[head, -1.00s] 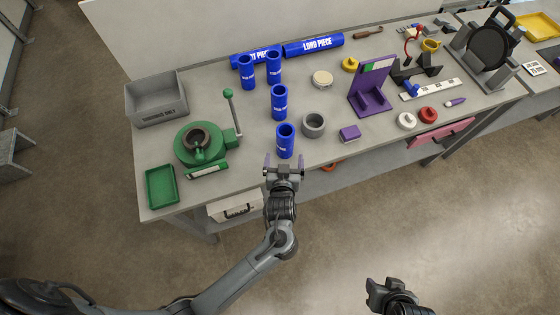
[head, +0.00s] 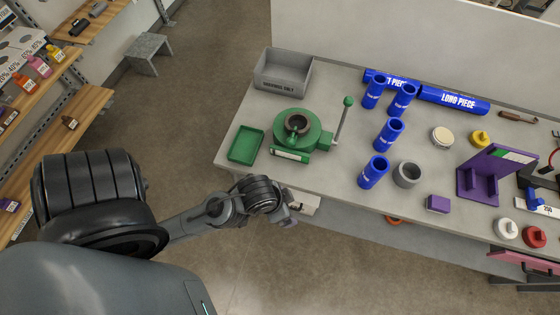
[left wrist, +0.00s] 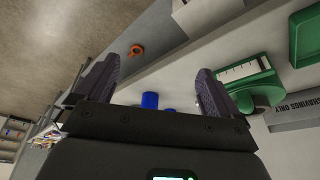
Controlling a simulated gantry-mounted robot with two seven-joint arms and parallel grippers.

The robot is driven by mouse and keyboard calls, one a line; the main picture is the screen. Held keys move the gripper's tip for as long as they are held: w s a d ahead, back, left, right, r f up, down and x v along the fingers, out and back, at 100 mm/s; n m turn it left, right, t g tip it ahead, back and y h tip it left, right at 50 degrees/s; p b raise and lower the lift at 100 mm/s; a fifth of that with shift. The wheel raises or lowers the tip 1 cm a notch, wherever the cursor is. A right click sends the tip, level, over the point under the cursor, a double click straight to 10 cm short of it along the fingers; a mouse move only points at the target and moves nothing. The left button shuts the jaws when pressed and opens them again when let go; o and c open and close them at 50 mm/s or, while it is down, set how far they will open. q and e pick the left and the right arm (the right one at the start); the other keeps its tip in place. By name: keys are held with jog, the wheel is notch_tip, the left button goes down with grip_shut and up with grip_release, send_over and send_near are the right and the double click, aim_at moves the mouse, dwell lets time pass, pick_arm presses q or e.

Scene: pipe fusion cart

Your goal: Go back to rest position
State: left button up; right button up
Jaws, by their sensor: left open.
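My left arm comes in from the left in the head view and is bent low in front of the table's front edge. My left gripper (head: 288,212) is mostly hidden behind its own wrist there. In the left wrist view my left gripper (left wrist: 155,92) shows two dark fingers wide apart with nothing between them. The fingers are clear of the blue pipes (left wrist: 150,100), which show small beyond them. My right gripper is in neither current view.
The table (head: 325,165) holds a green clamp device (head: 297,132), a green tray (head: 246,146), a grey bin (head: 283,72), several blue pipes (head: 373,172), a grey ring (head: 407,174) and a purple stand (head: 484,174). Shelves (head: 75,110) stand at the left. Floor between is clear.

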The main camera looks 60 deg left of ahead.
pick_arm(q)
jog(key=shift+s+a+r, duration=0.2)
jog(key=shift+s+a, duration=0.05)
jog(key=shift+s, duration=0.25)
notch_tip(320, 180, up, 14)
jog(key=p, duration=1.3)
jog(key=shift+f, duration=0.2)
jog(key=shift+f, duration=0.15)
jog(key=shift+o, duration=0.4)
dwell(0.6)
